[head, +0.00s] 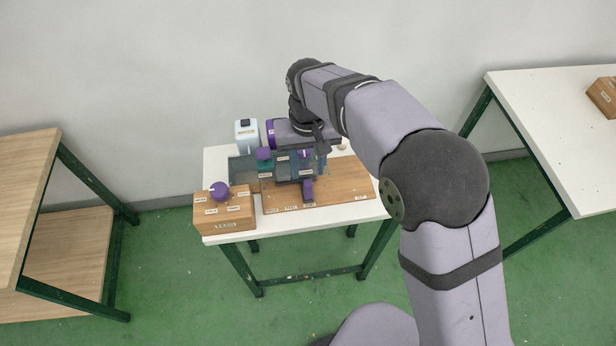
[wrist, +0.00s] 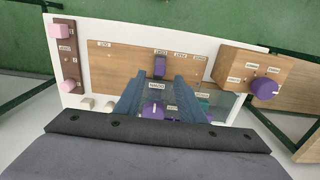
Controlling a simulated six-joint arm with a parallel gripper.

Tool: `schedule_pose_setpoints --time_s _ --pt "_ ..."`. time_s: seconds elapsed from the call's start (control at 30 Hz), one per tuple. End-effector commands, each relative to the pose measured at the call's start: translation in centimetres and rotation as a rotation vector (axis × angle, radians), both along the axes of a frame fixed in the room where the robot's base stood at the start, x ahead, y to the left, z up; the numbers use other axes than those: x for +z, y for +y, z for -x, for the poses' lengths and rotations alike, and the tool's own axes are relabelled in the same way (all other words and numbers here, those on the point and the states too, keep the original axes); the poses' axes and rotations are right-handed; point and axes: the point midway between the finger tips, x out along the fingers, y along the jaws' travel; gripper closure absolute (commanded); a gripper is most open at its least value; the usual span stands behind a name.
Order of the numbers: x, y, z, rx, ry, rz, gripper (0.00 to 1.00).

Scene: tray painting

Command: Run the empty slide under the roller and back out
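A wooden board (head: 340,187) lies on a small white table. A purple upright handle (head: 308,189) stands on it by its front labels; it also shows in the wrist view (wrist: 160,66). It looks like the slide's handle, but the slide bed is hard to make out. Behind it is a blue-grey, partly see-through housing (head: 243,170) with purple parts; I cannot single out the roller. In the wrist view my gripper (wrist: 158,80) has its two blue-grey fingers apart, just behind the handle, with a labelled part between and below them. The fingers do not appear to touch the handle.
A wooden box (head: 226,214) with a purple knob (head: 219,191) stands at the front left. A pale bottle-like container (head: 246,134) stands at the back left. The board's OUT end is clear.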

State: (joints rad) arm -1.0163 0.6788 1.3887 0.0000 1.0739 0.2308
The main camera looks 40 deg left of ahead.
Motion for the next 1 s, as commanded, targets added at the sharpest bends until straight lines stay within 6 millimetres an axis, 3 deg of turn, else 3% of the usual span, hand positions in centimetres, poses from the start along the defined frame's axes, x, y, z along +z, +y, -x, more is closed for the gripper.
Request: schedule_pose_setpoints --time_s 0.6,1.0 --pt "-6.4 -0.1 0.0 0.0 0.001 0.002 0.64" --pt "-7.2 0.0 0.0 0.0 0.0 0.0 0.64"
